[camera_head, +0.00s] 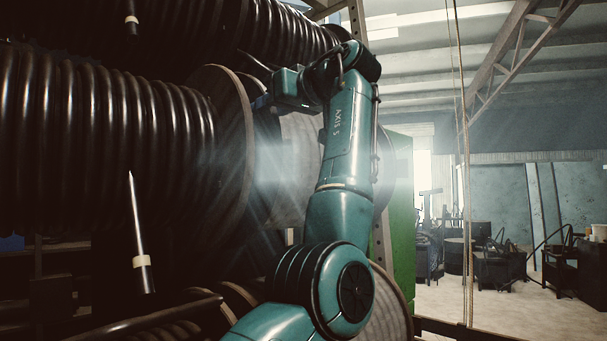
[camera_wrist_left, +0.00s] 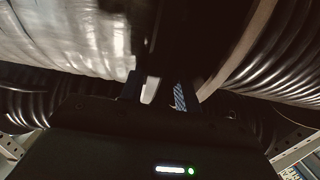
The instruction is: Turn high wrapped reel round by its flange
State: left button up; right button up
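The high wrapped reel shows in the head view as a pale grey wrapped drum (camera_head: 300,150), partly hidden behind my left arm. In the left wrist view its shiny wrapping (camera_wrist_left: 75,35) fills the upper left. A round flange (camera_head: 236,125) with a tan rim stands between it and the black hose coil. My left gripper (camera_head: 263,102) is up at the flange's upper right rim. In the left wrist view its two fingers (camera_wrist_left: 166,93) are apart, with dark space between them. I cannot tell whether they touch the flange. My right gripper is not seen.
A large black ribbed hose coil (camera_head: 100,145) fills the left, with another coil (camera_head: 270,30) above. Lower reels stand below. A rope (camera_head: 462,150) hangs at the right. A green panel (camera_head: 400,220) stands behind my arm. Open floor (camera_head: 530,305) lies at the far right.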

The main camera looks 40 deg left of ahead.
pick_arm(q)
jog(key=shift+w+a+f, duration=0.1)
jog(key=shift+w+f, duration=0.1)
jog(key=shift+w, duration=0.1)
dwell(0.4)
jog(key=shift+r, duration=0.1)
jog(key=shift+w+d, duration=0.35)
jog(key=shift+d+r, duration=0.2)
jog(key=shift+d, duration=0.1)
jog(key=s+d+r, duration=0.1)
jog(key=d+r, duration=0.1)
jog(key=d, duration=0.3)
jog(key=shift+d+r, duration=0.2)
jog(key=shift+r, duration=0.15)
dwell(0.4)
